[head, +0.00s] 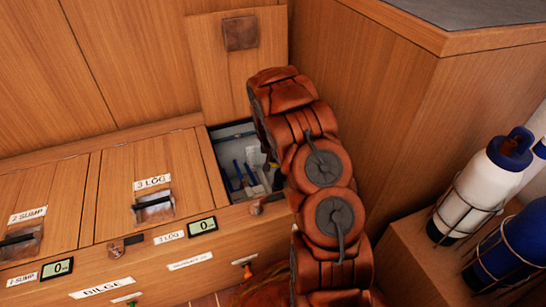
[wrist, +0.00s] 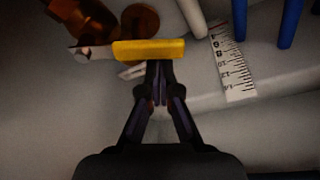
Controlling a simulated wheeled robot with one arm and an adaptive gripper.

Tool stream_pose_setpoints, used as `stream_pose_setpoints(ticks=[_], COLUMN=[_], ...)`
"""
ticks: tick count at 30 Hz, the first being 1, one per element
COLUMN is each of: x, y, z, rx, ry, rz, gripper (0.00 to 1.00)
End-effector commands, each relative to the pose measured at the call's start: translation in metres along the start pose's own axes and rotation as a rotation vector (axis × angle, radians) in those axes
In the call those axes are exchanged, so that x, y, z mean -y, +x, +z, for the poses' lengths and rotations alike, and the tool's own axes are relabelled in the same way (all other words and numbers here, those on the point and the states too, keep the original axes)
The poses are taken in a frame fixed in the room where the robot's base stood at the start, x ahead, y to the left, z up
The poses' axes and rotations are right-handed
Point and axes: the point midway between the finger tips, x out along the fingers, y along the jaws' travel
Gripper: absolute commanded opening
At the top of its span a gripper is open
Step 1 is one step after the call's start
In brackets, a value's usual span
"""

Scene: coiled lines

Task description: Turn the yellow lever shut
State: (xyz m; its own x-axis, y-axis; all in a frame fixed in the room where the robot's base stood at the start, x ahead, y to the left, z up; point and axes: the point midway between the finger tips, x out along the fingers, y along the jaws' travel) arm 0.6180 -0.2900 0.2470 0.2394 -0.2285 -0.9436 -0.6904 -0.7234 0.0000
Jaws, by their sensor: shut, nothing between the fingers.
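The yellow lever (wrist: 148,49) lies roughly level across the upper left of the wrist view. Its metal end (wrist: 90,54) is at the left, close to copper-coloured fittings (wrist: 140,22). My gripper (wrist: 160,68) is shut and empty, with its fingertips at the lower edge of the yellow handle, right of its middle. I cannot tell whether they touch it. In the head view my arm reaches into an open compartment (head: 235,133); the lever and my fingertips are hidden there.
A printed scale strip (wrist: 232,68) and blue and white rods (wrist: 290,22) stand right of the lever. The compartment's lid (head: 240,75) is raised against the wooden wall. The closed 3 LOG hatch (head: 130,185) is to the left. Bottles (head: 480,185) stand in wire holders at the right.

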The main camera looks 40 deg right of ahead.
Motion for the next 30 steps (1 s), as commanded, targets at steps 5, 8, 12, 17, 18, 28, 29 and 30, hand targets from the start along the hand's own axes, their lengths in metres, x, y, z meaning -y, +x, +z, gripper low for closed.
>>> stream_pose_setpoints(ticks=[5, 8, 12, 17, 18, 28, 29, 30], x=[0.0000, 0.0000, 0.0003, 0.0007, 0.0007, 0.0012, 0.0012, 0.0013], y=[0.0000, -0.0001, -0.0009, -0.0014, -0.0014, -0.0025, -0.0027, -0.0031], z=[0.0000, 0.0001, 0.0011, 0.0032, 0.0035, 0.0073, 0.0079, 0.0089], rx=[0.000, 0.000, 0.001, 0.001, 0.001, 0.003, 0.003, 0.004], ry=[0.000, 0.000, 0.000, 0.000, 0.001, 0.000, 0.000, 0.000], rz=[0.000, 0.000, 0.000, 0.000, 0.000, 0.001, 0.001, 0.001], gripper=[0.00, 0.00, 0.00, 0.00, 0.00, 0.00, 0.00, 0.00])
